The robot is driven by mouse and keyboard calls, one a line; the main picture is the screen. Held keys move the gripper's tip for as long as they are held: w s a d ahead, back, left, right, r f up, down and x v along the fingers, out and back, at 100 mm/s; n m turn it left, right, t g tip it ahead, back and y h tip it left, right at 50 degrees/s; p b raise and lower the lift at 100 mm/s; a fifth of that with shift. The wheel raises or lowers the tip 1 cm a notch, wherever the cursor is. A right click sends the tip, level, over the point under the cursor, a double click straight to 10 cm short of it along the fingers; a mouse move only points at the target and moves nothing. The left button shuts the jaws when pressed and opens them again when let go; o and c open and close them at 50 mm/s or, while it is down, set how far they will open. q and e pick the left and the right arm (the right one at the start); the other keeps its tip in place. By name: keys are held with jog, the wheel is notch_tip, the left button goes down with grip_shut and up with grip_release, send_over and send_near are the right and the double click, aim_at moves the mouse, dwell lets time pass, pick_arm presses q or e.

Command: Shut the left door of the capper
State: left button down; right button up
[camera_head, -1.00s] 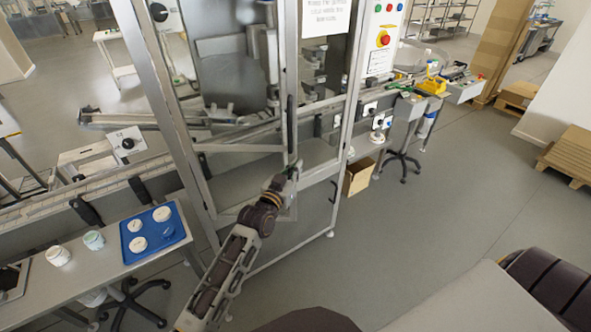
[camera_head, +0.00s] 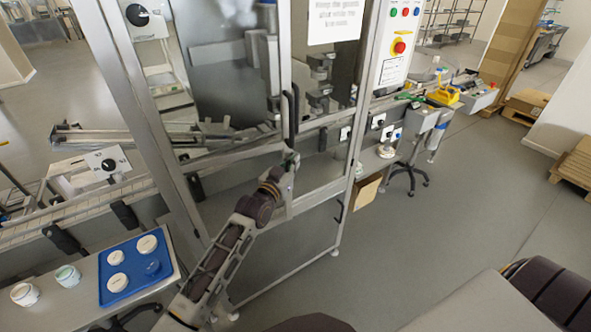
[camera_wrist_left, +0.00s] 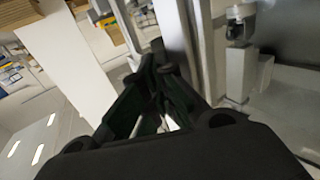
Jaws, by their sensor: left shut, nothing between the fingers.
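The capper is a tall metal-framed cabinet with clear panels. Its left door (camera_head: 285,60) has a pale metal edge and a dark vertical handle (camera_head: 292,115). I cannot tell exactly how far this door stands from its frame. My left gripper (camera_head: 290,160) is at the door's edge, by the lower end of the handle. In the left wrist view, its dark fingers (camera_wrist_left: 162,75) are together with nothing between them, close against the metal upright (camera_wrist_left: 176,30). Whether they touch it is unclear. My right gripper is out of view.
A conveyor (camera_head: 70,215) runs into the capper from the left. A control panel (camera_head: 401,45) with a red button is at the right. Open floor lies right of the cabinet.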

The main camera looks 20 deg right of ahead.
pick_arm(q)
jog(key=shift+w, duration=0.8)
jog(key=shift+s, duration=0.15)
